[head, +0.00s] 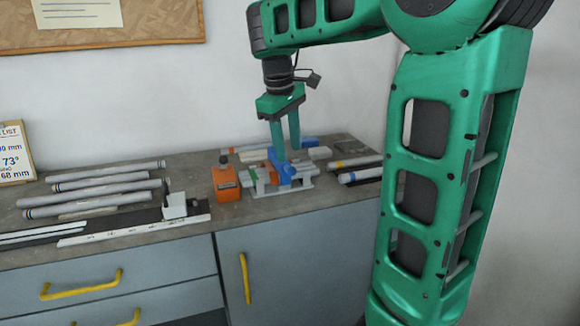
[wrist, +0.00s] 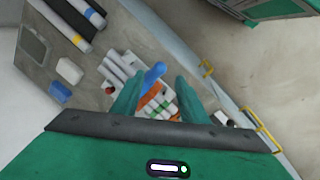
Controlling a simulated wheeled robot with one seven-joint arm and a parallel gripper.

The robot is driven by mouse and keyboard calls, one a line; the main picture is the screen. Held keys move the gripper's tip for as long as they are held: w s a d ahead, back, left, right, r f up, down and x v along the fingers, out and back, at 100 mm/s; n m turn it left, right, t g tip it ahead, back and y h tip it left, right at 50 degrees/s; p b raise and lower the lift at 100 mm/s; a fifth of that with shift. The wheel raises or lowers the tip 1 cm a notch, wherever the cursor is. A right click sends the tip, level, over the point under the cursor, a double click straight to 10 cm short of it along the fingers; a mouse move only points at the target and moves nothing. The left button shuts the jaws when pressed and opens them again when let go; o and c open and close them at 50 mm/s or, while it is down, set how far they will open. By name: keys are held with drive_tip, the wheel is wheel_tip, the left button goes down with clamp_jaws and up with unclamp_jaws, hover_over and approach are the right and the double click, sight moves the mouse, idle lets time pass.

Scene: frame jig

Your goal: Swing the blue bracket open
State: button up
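The blue bracket (head: 284,172) sits on the grey frame jig (head: 270,190) on the bench. In the wrist view, the blue bracket (wrist: 154,73) appears as a rounded blue bar at the jig's upper edge, beside orange and green-banded parts. My gripper (head: 286,149) points down over the jig, its green fingers close to the blue bracket. In the wrist view, my gripper (wrist: 156,84) has its fingers spread apart, with the bracket showing in the gap. I cannot tell whether a finger touches the bracket. The fingers hide part of the jig.
An orange box (head: 226,184) with a dark knob stands left of the jig. Several grey tubes (head: 105,177) lie at the left, and banded tubes (head: 358,167) at the right. A blue block (head: 308,142) and a white block (head: 319,153) lie behind. A white angled piece (head: 178,206) stands near the front.

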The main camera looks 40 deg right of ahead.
sight(291, 168)
drive_tip(key=f, duration=0.4)
drive_tip(key=d+f, duration=0.1)
drive_tip(key=f, duration=0.1)
drive_tip(key=shift+w+d+f, duration=0.1)
drive_tip(key=shift+w+f, duration=0.05)
drive_tip(key=shift+f, duration=0.1)
drive_tip(key=shift+c, duration=0.6)
